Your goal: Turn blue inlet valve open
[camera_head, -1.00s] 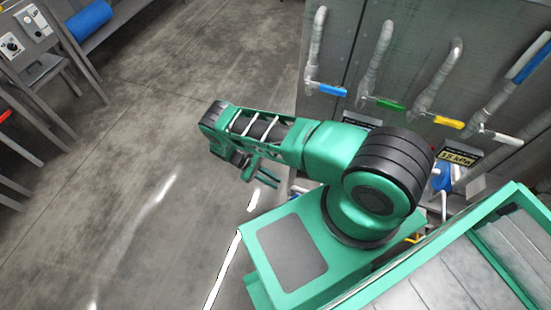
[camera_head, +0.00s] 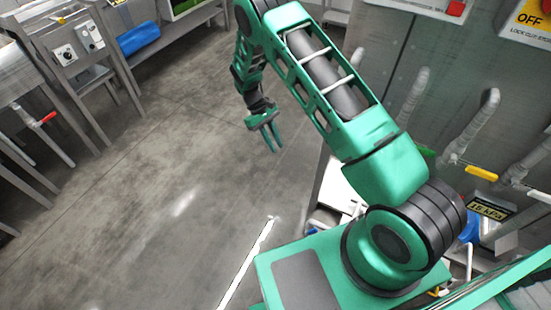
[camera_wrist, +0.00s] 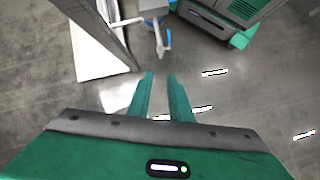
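My gripper (camera_head: 267,138) hangs over open floor, left of the valve wall. In the wrist view its two green fingers (camera_wrist: 160,76) are apart with nothing between them. The blue lever handle seen earlier on the pipe wall is not visible now; my arm covers that part of the wall. A green handle (camera_head: 427,152) partly shows at the arm's edge, and a yellow handle (camera_head: 482,173) shows right of it. A blue part (camera_head: 469,230) sits low by a gauge; I cannot tell whether it is a valve.
A gauge display (camera_head: 487,209) and a lockout sign (camera_head: 530,20) are on the right. Grey tables with a control box (camera_head: 78,42) and a blue roll (camera_head: 138,38) stand at the far left. The floor (camera_head: 150,190) between is clear. A blue and white fixture (camera_wrist: 158,18) shows beyond the fingers.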

